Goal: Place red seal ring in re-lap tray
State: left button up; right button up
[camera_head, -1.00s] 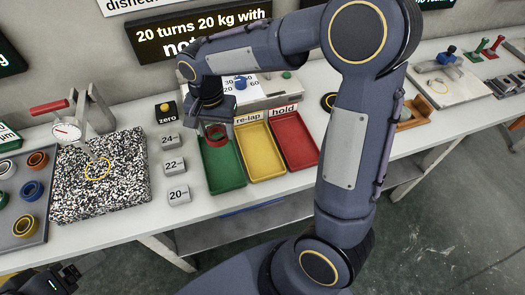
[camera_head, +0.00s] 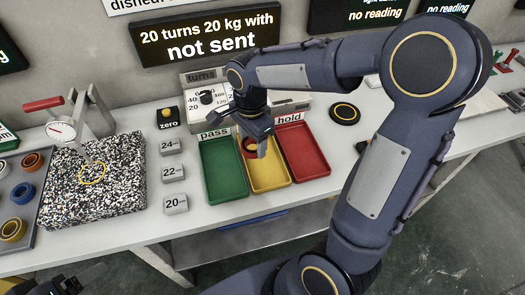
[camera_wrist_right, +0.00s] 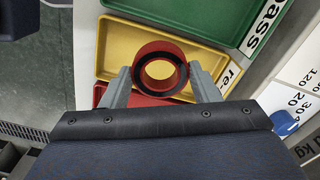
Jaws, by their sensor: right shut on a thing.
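The red seal ring (camera_wrist_right: 159,69) is between the fingers of my right gripper (camera_wrist_right: 163,85) in the right wrist view, over the yellow re-lap tray (camera_wrist_right: 115,40). In the head view the ring (camera_head: 248,150) shows partly behind my right gripper (camera_head: 255,148), above the back part of the yellow tray (camera_head: 270,182). The gripper is shut on the ring. I cannot tell whether the ring touches the tray floor. My left gripper (camera_head: 68,284) shows only in part at the bottom left, dark and away from the trays.
The green pass tray (camera_head: 225,178) is left of the yellow tray and the red hold tray (camera_head: 305,160) is right of it. Several grey weight blocks (camera_head: 175,204) stand left. A speckled granite plate (camera_head: 110,195) and a grey tray of rings (camera_head: 38,205) lie further left.

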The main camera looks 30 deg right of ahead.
aim_at(262, 160)
jog(key=d+f, duration=0.2)
jog(key=shift+f, duration=0.3)
jog(key=f, duration=0.1)
jog(key=d+f, duration=0.1)
jog(key=f, duration=0.1)
jog(key=shift+f, duration=0.15)
jog(key=shift+a+f, duration=0.1)
jog(key=shift+f, duration=0.25)
jog(key=shift+f+b, duration=0.1)
jog(key=shift+b, duration=0.2)
jog(key=o, duration=0.6)
jog(key=shift+f, duration=0.1)
jog(key=shift+c, duration=0.2)
jog(key=o, duration=0.4)
jog(key=shift+o, duration=0.2)
